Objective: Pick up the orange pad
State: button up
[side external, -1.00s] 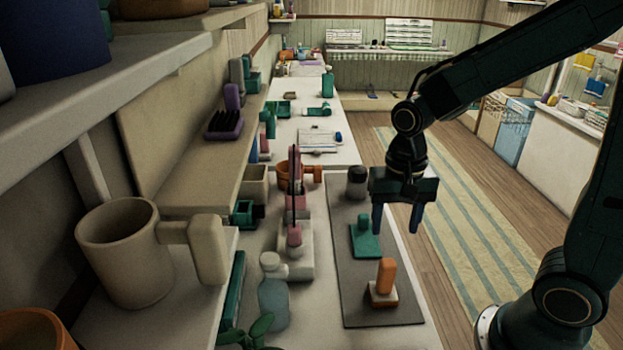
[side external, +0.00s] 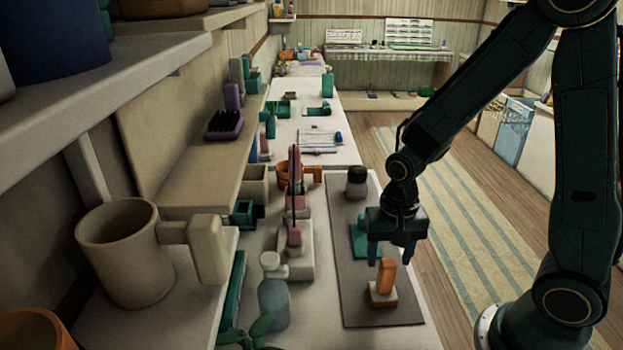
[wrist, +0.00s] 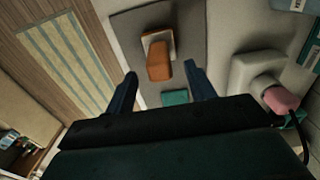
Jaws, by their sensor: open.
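The orange pad (side external: 386,274) has an upright orange grip on a base with a white layer. It stands near the front end of a dark grey mat (side external: 355,308). In the wrist view the orange pad (wrist: 159,62) shows ahead of the fingertips, between their lines. My gripper (side external: 391,258) is open and empty, above the mat and close to the orange pad. In the wrist view the two blue fingers of my gripper (wrist: 162,78) are spread apart. A green pad (side external: 361,244) stands behind the orange one, partly hidden by my gripper.
A dark jar (side external: 356,182) stands at the mat's far end. Left of the mat are a pale holder with a pink item (side external: 295,237), a bottle (side external: 273,295) and an orange mug (side external: 290,173). A shelf with a beige mug (side external: 120,255) fills the left side.

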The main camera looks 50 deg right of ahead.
aim_at(385, 281)
jog(key=shift+f, duration=2.6)
grip_shut()
